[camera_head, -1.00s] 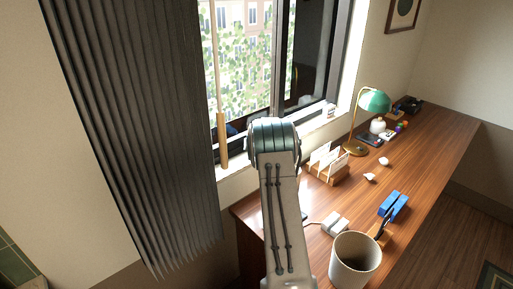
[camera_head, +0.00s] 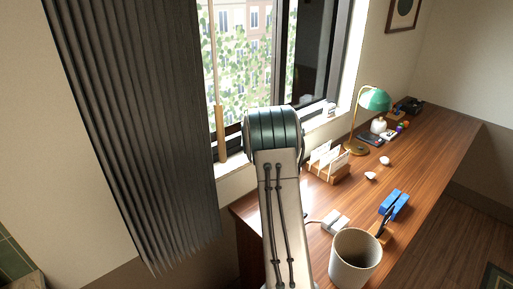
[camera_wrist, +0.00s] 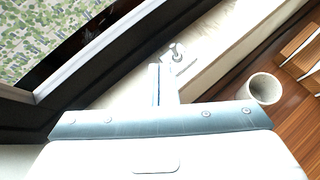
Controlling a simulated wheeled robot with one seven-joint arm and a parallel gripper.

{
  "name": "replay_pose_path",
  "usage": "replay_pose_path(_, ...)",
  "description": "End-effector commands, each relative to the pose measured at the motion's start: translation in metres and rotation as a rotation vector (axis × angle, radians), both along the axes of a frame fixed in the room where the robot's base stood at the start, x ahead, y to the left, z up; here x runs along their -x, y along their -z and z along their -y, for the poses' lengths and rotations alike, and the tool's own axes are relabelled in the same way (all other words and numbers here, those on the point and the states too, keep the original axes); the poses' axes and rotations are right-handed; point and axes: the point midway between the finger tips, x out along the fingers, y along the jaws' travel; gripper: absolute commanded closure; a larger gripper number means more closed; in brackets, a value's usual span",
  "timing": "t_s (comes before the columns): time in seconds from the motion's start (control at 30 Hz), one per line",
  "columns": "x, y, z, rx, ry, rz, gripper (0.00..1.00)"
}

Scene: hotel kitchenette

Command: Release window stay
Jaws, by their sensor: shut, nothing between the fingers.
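The window (camera_head: 240,60) stands behind the desk in the head view, with a dark frame. In the wrist view, its pale-edged frame (camera_wrist: 95,48) runs diagonally across the upper left. A small metal fitting (camera_wrist: 177,52), which looks like part of the window stay, sits on the pale sill just beyond my fingers. My gripper (camera_wrist: 160,72) is shut and empty, its narrow fingers close to this fitting. I cannot tell whether they touch it. In the head view, my arm hides my gripper and the fitting.
A grey curtain (camera_head: 130,130) and a wooden rod (camera_head: 221,135) hang left of my arm. A pale cup (camera_wrist: 265,88) shows in the wrist view.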

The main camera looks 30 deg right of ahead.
Motion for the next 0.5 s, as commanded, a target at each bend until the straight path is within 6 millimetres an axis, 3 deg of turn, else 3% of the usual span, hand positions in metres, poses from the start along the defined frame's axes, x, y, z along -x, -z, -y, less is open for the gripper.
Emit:
replay_pose_path(0.2, 0.020, -0.042, -0.007, 0.000, 0.012, 0.001, 1.00)
replay_pose_path(0.5, 0.031, -0.067, -0.020, -0.001, 0.009, -0.001, 1.00)
